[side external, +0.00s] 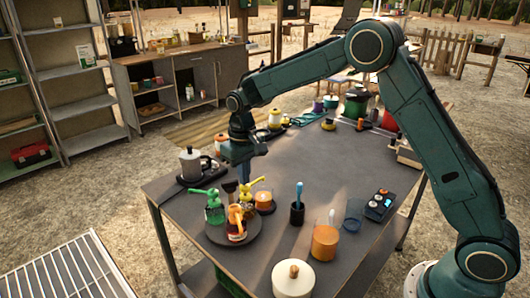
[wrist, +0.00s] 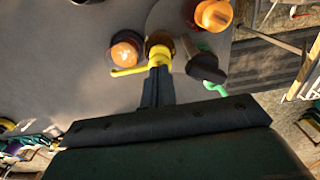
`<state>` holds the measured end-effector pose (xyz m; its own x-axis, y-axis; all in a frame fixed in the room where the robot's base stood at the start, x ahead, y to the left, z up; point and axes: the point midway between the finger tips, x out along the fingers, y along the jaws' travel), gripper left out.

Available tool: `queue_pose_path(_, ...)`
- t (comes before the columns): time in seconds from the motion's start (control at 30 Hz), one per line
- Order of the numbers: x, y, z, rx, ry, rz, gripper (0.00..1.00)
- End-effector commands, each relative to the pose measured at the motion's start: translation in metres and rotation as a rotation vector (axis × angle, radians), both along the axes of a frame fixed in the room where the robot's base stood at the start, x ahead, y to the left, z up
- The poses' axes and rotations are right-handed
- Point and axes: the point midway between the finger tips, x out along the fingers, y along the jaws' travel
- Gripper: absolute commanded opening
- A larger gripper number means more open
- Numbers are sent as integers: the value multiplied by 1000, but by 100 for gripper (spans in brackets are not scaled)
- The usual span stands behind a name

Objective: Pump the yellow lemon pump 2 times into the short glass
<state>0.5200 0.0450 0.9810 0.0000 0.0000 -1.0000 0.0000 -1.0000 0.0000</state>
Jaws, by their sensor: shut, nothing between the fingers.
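The yellow lemon pump (side external: 247,191) stands on a round dark tray, and its yellow head also shows in the wrist view (wrist: 158,54). Its spout points toward a short glass (side external: 263,198) with orange contents on a dark coaster; the glass also shows in the wrist view (wrist: 126,50). My gripper (side external: 244,178) is shut and empty, pointing down over the yellow pump head. In the wrist view its fingertips (wrist: 158,75) overlap the head; I cannot tell whether they touch it.
A green pump (side external: 214,207), an orange pump (side external: 236,222) and a dark-headed pump share the round tray (side external: 217,235). A moka pot (side external: 190,163) stands behind left. A cup with a blue spoon (side external: 297,213) and a clear glass (side external: 353,216) stand to the right. The table's middle is clear.

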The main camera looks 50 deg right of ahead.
Motion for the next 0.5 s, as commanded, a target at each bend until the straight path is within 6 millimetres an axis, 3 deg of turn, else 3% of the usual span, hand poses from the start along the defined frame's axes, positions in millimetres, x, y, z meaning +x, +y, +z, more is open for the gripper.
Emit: queue_pose_path(0.5,0,0,-13,0,1,0,0)
